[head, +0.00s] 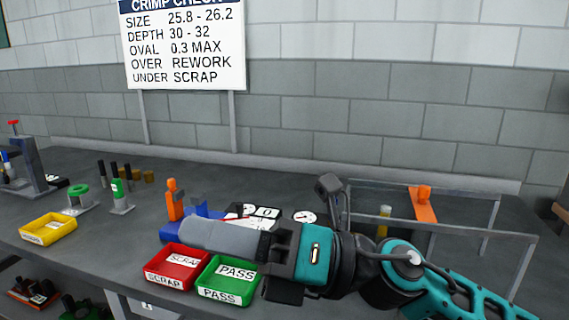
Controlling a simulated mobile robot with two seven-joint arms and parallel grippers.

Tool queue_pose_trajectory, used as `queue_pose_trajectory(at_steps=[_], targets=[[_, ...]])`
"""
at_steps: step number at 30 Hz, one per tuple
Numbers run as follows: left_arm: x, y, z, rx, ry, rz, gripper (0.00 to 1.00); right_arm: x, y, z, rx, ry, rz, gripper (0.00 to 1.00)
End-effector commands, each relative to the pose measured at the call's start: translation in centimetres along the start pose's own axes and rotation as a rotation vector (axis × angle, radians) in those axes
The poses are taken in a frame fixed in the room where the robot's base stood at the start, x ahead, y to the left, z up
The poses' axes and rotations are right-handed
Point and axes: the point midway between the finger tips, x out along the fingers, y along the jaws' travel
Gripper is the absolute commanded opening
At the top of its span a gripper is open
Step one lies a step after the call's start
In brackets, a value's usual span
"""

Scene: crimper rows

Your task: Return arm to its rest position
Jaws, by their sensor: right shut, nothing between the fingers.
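My right arm (420,275), teal and black, comes in from the lower right and reaches left over the bench. Its right gripper (195,233), the grey part at its left end, appears shut and empty. It is above and behind the red SCRAP bin and the green PASS bin in the picture, and hides part of the blue and orange device behind it. I cannot tell its exact height above the bench. My left gripper is not in view.
A red SCRAP bin (166,279) and green PASS bin (223,295) stand near the front edge. A yellow bin (40,238) is at left. A blue and orange device (173,200) stands behind the gripper. A grey frame (497,215) stands at right, around an orange piece (424,208).

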Motion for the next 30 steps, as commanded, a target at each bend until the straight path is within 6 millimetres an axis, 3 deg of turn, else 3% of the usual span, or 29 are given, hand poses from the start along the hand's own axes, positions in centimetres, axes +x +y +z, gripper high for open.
queue_pose_trajectory(at_steps=[2, 6, 9, 11, 14, 18, 21, 24, 30], targets=[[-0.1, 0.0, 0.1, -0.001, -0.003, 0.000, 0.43, -0.9, -0.2, 2.3, 0.179, -0.229, 0.011, 0.00], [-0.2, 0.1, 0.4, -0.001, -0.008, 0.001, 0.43, -4.9, -2.8, 5.7, 0.493, -0.619, -0.016, 0.00], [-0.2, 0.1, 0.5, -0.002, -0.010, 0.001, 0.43, -9.3, -5.9, 6.3, 0.726, -0.892, -0.063, 0.00], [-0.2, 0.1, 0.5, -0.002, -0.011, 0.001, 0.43, -12.4, -8.0, 5.7, 0.866, -1.053, -0.103, 0.00], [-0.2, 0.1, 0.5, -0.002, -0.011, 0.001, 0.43, -17.8, -11.3, 3.0, 1.099, -1.318, -0.187, 0.00], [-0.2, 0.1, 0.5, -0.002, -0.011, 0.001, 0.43, -25.1, -14.6, -4.1, 1.407, -1.671, -0.345, 0.00], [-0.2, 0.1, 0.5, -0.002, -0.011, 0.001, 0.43, -29.0, -15.2, -9.8, 1.584, -1.881, -0.464, 0.00], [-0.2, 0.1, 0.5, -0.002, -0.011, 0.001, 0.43, -31.6, -14.8, -14.6, 1.711, -2.037, -0.571, 0.00], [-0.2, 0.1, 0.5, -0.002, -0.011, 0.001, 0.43, -34.5, -12.7, -21.9, 1.883, -2.258, -0.752, 0.00]])
